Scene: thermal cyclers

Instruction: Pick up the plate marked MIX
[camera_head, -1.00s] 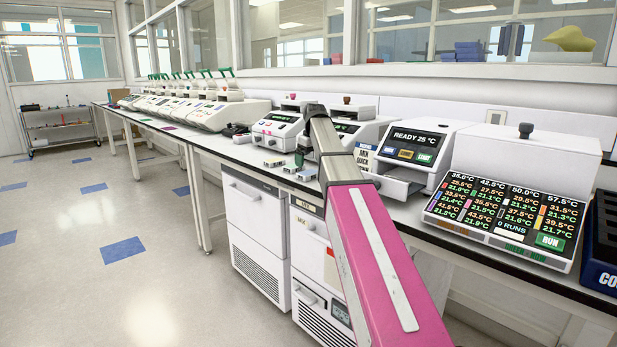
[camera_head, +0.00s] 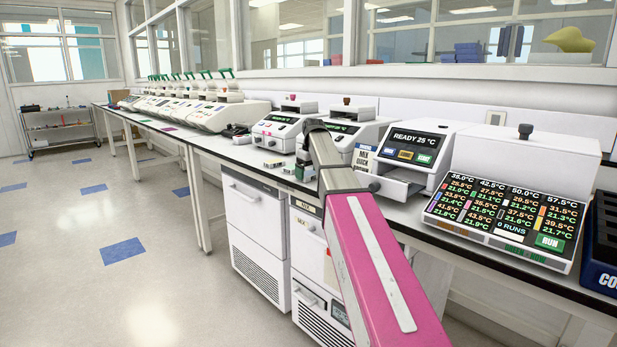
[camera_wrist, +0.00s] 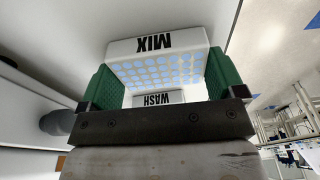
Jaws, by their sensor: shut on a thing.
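The white plate marked MIX (camera_wrist: 158,45) shows in the wrist view, its label upside down and a grid of pale blue wells below the label. My gripper (camera_wrist: 157,80) has one green finger pad on each side of this plate and is shut on it. A second white plate marked WASH (camera_wrist: 158,98) shows beyond the wells, between the fingers; I cannot tell its distance from the held plate. In the head view my gripper (camera_head: 302,160) is low over the bench's front edge, and my arm hides much of it.
Thermal cyclers stand along the bench (camera_head: 225,150). One reading READY 25 °C (camera_head: 415,145) has its drawer out, right of my arm. A multi-temperature panel (camera_head: 500,215) is further right. The floor (camera_head: 150,280) at left is clear.

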